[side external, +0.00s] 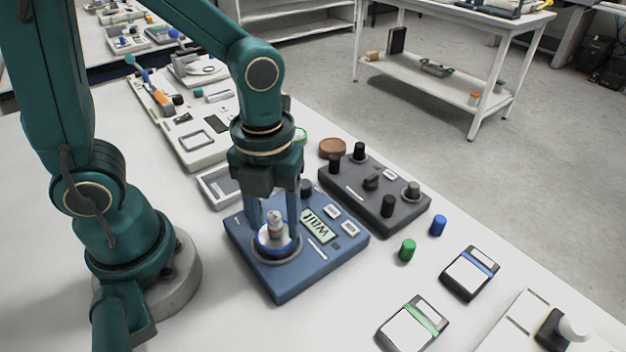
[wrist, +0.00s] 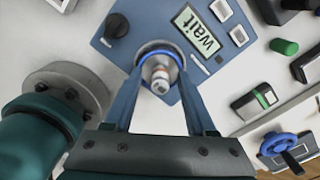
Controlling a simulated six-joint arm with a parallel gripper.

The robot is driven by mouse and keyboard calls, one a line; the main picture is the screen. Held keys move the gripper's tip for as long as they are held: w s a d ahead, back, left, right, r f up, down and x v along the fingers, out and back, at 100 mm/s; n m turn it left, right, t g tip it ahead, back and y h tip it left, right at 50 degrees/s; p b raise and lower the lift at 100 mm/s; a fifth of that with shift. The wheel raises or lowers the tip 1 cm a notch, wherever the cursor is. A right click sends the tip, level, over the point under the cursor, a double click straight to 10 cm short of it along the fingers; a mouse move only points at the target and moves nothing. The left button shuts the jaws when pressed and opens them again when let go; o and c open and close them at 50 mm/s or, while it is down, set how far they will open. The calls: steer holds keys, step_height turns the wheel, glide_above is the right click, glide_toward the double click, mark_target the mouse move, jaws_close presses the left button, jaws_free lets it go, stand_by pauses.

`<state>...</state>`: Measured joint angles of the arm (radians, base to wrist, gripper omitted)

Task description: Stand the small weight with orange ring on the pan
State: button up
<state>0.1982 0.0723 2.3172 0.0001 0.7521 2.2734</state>
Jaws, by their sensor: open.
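The small weight (side external: 274,220), pale metal with an orange ring, stands upright on the round pan (side external: 264,252) of a blue scale (side external: 300,284). The scale's display (side external: 319,227) reads "wait". My gripper (side external: 275,232) points down over the pan, its fingers apart on either side of the weight. In the wrist view the weight (wrist: 160,80) lies between the open fingertips (wrist: 160,68), with gaps on both sides. Part of the pan is hidden behind the weight and fingers.
A dark box with black knobs (side external: 372,200) stands behind the scale. A brown round object (side external: 332,148) lies farther back. Table is clear in front of the scale.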

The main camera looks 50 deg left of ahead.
mark_target(274, 216)
step_height(274, 216, up, 12)
steer(key=a+n+t, duration=0.1)
steer(key=n+t, duration=0.1)
steer(key=n, duration=0.7)
steer(key=s+a+f+n+t, duration=0.1)
steer(key=n, duration=0.9)
steer(key=s+a+f+n+t, duration=0.1)
steer(key=n+t, duration=0.1)
steer(key=n, duration=0.7)
steer(key=shift+a+f+t, duration=0.15)
steer(key=shift+a+t, duration=0.15)
steer(key=shift+a, duration=0.05)
